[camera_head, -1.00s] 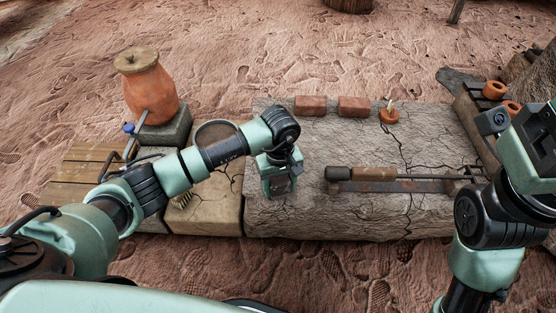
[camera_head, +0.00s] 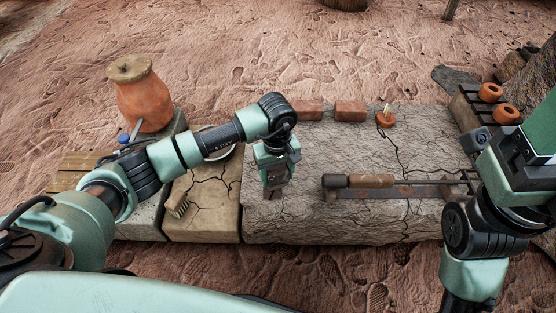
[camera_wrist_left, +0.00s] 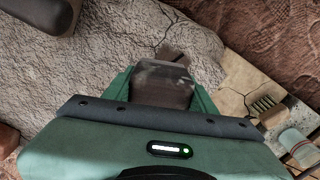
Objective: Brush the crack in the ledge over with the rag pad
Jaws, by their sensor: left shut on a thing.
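The ledge (camera_head: 430,128) is a long grey clay block with a fissured top. A dark crack (camera_head: 397,150) runs across it at the right, below the small candle pot. In the left wrist view another crack (camera_wrist_left: 166,36) shows in the grey surface just beyond the held piece. My left gripper (camera_head: 273,186) is over the ledge's left end, shut on a brown-grey block-like piece, which seems to be the rag pad (camera_wrist_left: 162,84). I cannot tell whether the pad touches the ledge. My right arm is at the right edge; its fingertips do not show.
A long-handled tool (camera_head: 375,181) lies across the ledge. Bricks (camera_head: 351,111) and a candle pot (camera_head: 386,118) stand along its back edge. To the left are a cracked tan slab (camera_head: 215,205), a brush (camera_head: 177,205) and a lidded clay jar (camera_head: 145,98).

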